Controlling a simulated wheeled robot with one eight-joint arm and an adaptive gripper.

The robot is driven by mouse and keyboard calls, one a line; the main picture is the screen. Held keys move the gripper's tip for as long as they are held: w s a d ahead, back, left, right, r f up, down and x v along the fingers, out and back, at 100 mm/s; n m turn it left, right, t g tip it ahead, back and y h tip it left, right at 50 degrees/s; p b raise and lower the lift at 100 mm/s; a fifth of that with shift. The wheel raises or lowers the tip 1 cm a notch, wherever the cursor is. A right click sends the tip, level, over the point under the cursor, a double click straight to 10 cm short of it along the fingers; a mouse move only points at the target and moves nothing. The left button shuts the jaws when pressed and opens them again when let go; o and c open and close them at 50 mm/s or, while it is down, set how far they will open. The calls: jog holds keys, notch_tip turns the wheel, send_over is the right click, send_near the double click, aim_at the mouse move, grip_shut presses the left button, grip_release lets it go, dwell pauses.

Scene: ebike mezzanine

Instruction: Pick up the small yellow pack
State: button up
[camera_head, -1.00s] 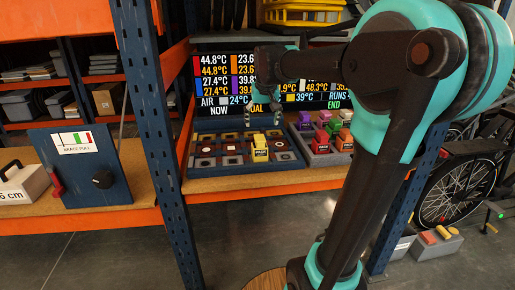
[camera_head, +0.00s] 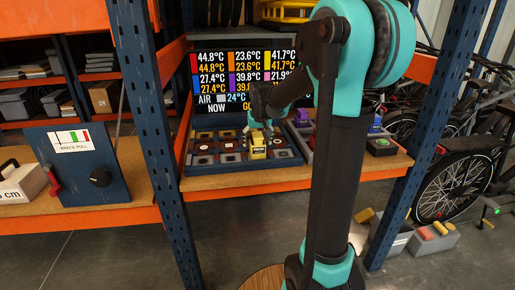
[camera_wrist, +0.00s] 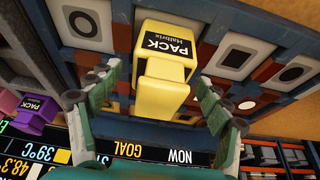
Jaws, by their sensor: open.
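The small yellow pack (camera_head: 257,147) stands on a blue-framed tray of square cells (camera_head: 243,177) on the shelf. It also shows in the wrist view (camera_wrist: 165,65), with a black label reading PACK. My gripper (camera_head: 268,131) is open just above the pack in the head view. In the wrist view my gripper's two fingers (camera_wrist: 160,90) lie on either side of the pack's lower part.
A screen of temperatures (camera_head: 245,80) stands behind the tray. A purple pack (camera_wrist: 35,108) sits beside the tray in the wrist view. A blue rack post (camera_head: 150,130) rises left of the tray. A brake-pull panel (camera_head: 80,165) stands farther left.

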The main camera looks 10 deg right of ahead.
aim_at(257, 146)
jog(key=shift+x, duration=1.95)
jog(key=shift+c, duration=0.4)
jog(key=c, duration=1.6)
jog(key=shift+r, duration=0.1)
